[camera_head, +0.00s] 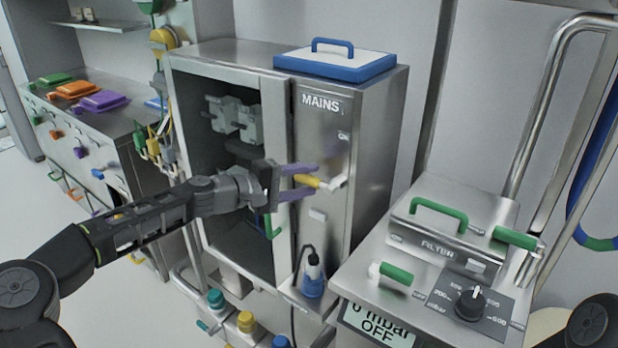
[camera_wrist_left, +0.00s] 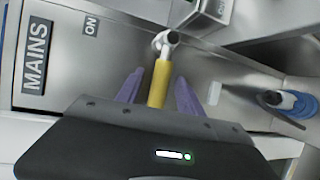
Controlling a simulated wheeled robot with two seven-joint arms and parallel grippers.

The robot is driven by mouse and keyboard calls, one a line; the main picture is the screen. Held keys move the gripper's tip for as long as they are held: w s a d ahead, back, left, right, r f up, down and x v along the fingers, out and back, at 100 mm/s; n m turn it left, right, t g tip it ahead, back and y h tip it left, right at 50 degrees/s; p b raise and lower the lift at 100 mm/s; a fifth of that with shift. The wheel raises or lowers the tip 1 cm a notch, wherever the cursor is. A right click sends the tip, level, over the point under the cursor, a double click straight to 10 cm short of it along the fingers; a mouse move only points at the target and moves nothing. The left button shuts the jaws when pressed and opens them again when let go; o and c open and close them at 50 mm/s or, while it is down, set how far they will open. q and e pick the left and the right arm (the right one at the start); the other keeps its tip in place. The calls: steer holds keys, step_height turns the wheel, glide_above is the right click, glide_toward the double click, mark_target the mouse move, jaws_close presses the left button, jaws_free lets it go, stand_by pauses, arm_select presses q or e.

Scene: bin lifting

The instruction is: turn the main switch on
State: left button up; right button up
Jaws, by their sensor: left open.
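The main switch is a lever with a yellow handle (camera_head: 307,180) and a pale pivot (camera_head: 336,183) on the steel cabinet front, under the MAINS label (camera_head: 321,103). A small ON label (camera_head: 343,135) sits above the pivot; an unreadable plate (camera_head: 318,214) sits below. My left gripper (camera_head: 315,178) has its purple fingers apart, one above and one below the handle. In the left wrist view the yellow handle (camera_wrist_left: 160,85) lies between the fingers (camera_wrist_left: 160,74), with gaps visible on both sides. My right gripper is out of the head view.
The cabinet's left bay (camera_head: 240,215) is open. A blue-rimmed lid (camera_head: 335,64) lies on top. A FILTER unit (camera_head: 452,225) with green handles and a dial is at the right.

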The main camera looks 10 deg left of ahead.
arm_select(q)
steer(key=shift+w+d+f, duration=0.1)
steer(key=shift+w+d, duration=0.25)
steer(key=shift+d, duration=0.05)
steer(key=shift+c, duration=0.2)
jaws_close()
stand_by(1.0)
